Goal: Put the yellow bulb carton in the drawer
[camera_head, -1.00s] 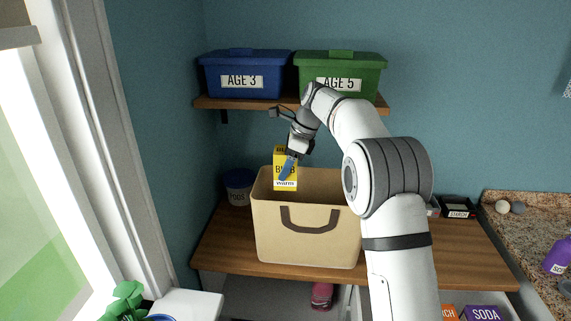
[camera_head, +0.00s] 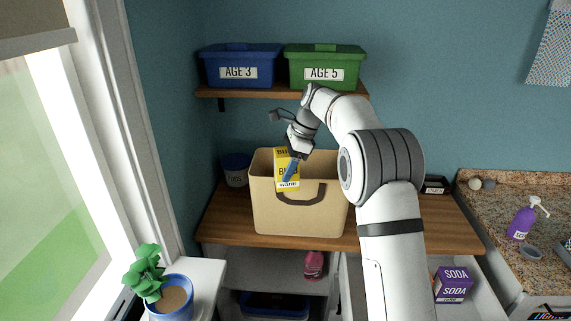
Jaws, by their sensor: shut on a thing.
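The yellow bulb carton (camera_head: 283,183) is held upright, slightly tilted, in front of the beige bin's opening in the head view. My gripper (camera_head: 291,171) is shut on it, with a blue finger across its front face. An open white drawer (camera_head: 488,302) is at the lower right, with a purple SODA box (camera_head: 453,284) in it. My arm hides the left part of the drawer.
The beige bin (camera_head: 300,218) stands on the wooden counter (camera_head: 225,223). Blue (camera_head: 240,58) and green (camera_head: 325,60) lidded boxes sit on the shelf above. A potted plant (camera_head: 172,298) is at lower left, and a purple pump bottle (camera_head: 522,220) at right.

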